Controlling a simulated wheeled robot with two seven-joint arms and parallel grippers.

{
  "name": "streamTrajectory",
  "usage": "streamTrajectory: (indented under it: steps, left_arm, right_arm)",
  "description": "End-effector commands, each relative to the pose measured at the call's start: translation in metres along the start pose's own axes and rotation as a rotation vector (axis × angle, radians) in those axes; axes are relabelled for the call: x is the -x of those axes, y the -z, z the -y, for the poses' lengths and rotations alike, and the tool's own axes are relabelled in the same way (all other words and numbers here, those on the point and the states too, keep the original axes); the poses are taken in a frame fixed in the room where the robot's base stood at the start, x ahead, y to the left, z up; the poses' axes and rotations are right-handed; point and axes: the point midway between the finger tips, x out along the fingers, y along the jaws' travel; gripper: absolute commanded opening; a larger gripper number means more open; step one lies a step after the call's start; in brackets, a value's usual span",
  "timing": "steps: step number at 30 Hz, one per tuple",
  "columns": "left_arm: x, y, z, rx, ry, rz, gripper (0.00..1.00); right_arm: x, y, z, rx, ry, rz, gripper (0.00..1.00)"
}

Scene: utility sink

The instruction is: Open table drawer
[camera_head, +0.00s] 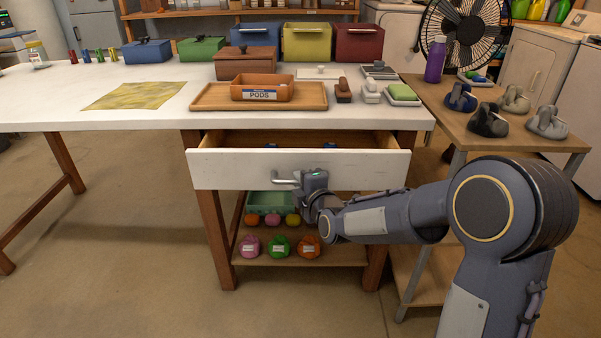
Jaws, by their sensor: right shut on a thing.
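The table drawer (235,170) has a white front and sits under the white tabletop. It stands partly pulled out, and its wooden inside shows behind the front with small blue items in it. A silver bar handle (283,181) is on the middle of the drawer front. My right gripper (299,180) is at the handle's right part and is shut on it. The gripper body hides the right end of the handle. My left gripper is not in view.
The white table (60,110) holds a wooden tray (210,97) with an orange PODS bin (263,88). Below the drawer, a shelf (325,256) holds colourful round items and a green bin. A side table (505,137) stands at right. The floor (130,240) at left is clear.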

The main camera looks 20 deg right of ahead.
Motion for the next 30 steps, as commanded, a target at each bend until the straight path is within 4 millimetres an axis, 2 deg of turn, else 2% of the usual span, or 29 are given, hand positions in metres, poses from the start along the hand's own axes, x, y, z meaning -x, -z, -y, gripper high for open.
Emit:
streamTrajectory:
  steps: [6,12,18,29,30]
  left_arm:
    - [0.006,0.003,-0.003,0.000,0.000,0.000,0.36]
    - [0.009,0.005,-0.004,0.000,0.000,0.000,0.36]
    - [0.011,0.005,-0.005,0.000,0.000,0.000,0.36]
    - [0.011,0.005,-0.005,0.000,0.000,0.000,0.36]
    - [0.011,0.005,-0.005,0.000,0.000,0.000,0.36]
  right_arm:
    - [0.039,0.017,0.008,0.001,0.003,-0.002,0.00]
    - [0.061,0.025,0.013,0.001,0.003,0.000,0.00]
    - [0.071,0.029,0.016,0.000,0.002,0.001,0.00]
    - [0.072,0.029,0.017,0.000,0.002,0.002,0.00]
    - [0.072,0.029,0.017,0.000,0.002,0.002,0.15]
